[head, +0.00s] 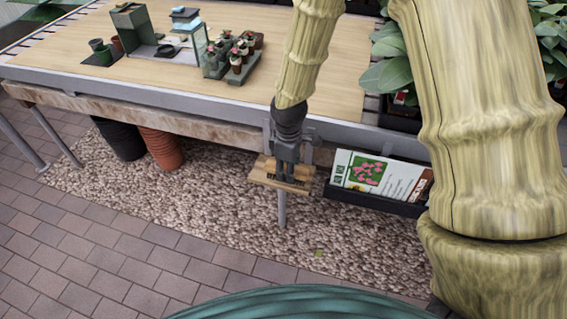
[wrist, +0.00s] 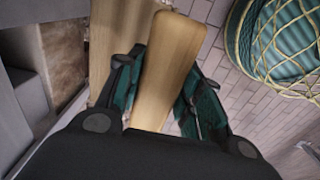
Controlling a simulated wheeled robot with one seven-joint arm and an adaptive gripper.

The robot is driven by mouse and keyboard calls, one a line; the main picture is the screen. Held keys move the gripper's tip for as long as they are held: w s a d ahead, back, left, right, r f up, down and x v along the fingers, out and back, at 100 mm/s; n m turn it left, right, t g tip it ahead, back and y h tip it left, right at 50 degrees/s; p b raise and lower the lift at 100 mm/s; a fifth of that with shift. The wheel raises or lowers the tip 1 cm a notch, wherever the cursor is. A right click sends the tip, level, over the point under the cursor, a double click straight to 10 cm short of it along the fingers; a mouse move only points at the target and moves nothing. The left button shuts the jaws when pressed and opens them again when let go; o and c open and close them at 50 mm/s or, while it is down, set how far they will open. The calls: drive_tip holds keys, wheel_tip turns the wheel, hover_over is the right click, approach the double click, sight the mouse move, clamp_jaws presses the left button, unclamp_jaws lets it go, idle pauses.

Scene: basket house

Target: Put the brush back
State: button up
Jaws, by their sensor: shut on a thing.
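My gripper (head: 286,165) points down at the front edge of the potting table, just above a small wooden shelf (head: 262,174). In the wrist view my gripper (wrist: 162,75) has its two dark green fingers on either side of a pale wooden piece (wrist: 172,50), which looks like the brush handle, and is shut on it. A wider wooden board, likely the shelf (wrist: 112,35), lies beyond it on the left. The brush's bristles cannot be made out. In the head view the fingers hide most of the brush, and I cannot tell whether it touches the shelf.
The potting table (head: 130,75) carries potted seedlings (head: 240,58) and a small tray set. A dark rack (head: 375,201) with a seed packet (head: 365,172) hangs right of the shelf. Black pots (head: 118,138) and terracotta pots (head: 162,147) stand underneath. A teal netted basket (wrist: 275,40) is at right.

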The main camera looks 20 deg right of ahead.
drive_tip(key=w, duration=0.6)
drive_tip(key=shift+d+f, duration=0.3)
drive_tip(key=shift+d, duration=0.05)
drive_tip(key=shift+w+f+b, duration=0.1)
drive_tip(key=shift+f+b, duration=0.3)
drive_tip(key=shift+f, duration=1.35)
drive_tip(key=shift+f, duration=0.1)
drive_tip(key=o, duration=1)
wheel_tip(320, 180, up, 12)
drive_tip(key=shift+r+p, duration=0.1)
drive_tip(key=shift+p, duration=0.7)
